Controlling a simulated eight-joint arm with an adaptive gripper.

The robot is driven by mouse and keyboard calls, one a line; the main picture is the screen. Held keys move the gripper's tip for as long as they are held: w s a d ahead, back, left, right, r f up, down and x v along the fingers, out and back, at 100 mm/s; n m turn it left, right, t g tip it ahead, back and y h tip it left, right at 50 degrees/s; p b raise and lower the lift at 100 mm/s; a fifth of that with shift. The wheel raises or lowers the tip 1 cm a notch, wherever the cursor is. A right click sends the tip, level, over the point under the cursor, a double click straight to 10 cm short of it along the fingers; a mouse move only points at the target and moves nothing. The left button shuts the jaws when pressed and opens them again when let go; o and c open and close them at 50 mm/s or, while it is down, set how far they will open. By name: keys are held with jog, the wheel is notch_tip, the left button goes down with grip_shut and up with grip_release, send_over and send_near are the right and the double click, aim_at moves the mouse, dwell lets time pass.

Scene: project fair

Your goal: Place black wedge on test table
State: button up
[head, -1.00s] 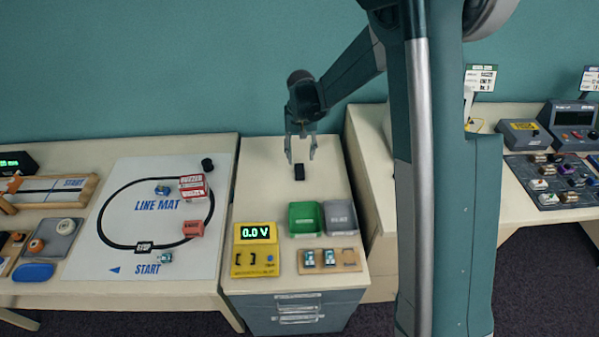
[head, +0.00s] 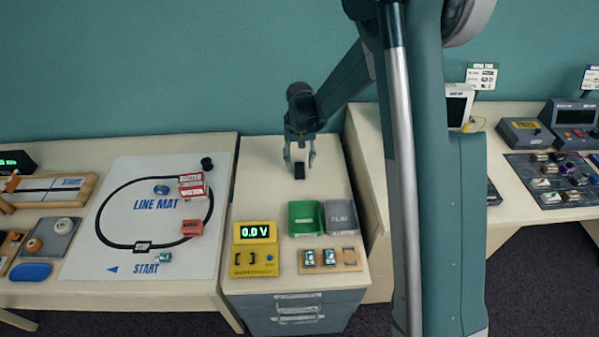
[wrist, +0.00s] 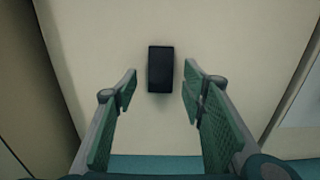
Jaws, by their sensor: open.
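The black wedge (head: 299,172) appears as a small dark block lying on the pale top of the drawer cabinet (head: 262,180), towards its back. My gripper (head: 300,158) points down just over it, with the two fingers apart on its left and right. In the wrist view the black wedge (wrist: 160,69) lies between the open fingertips of my gripper (wrist: 159,74), with a gap on both sides and nothing held. Its sloping shape cannot be made out. I cannot tell which surface is the test table.
A green bin (head: 305,217), a grey bin (head: 340,216), a yellow meter (head: 255,248) and a wooden holder (head: 331,260) stand at the cabinet's front. The line mat (head: 120,220) holds several small items at left. A bench (head: 515,195) with devices stands right. The cabinet top around the wedge is clear.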

aim_at(300, 168)
jog(key=shift+f, duration=1.45)
jog(key=c, duration=1)
jog(key=shift+r+p, duration=0.8)
jog(key=shift+r, duration=4.25)
jog(key=w+d+r+m, duration=0.1)
jog(key=d+r, duration=0.3)
jog(key=d, duration=0.1)
jog(key=w+d+r+m, duration=0.1)
jog(key=d+r, duration=0.3)
jog(key=d, duration=0.2)
jog(key=w+d+r+m, duration=0.1)
jog(key=w+d+r, duration=0.1)
jog(key=d+r, duration=0.3)
jog(key=shift+d+r, duration=0.1)
jog(key=shift+d, duration=0.65)
jog(key=shift+s, duration=0.1)
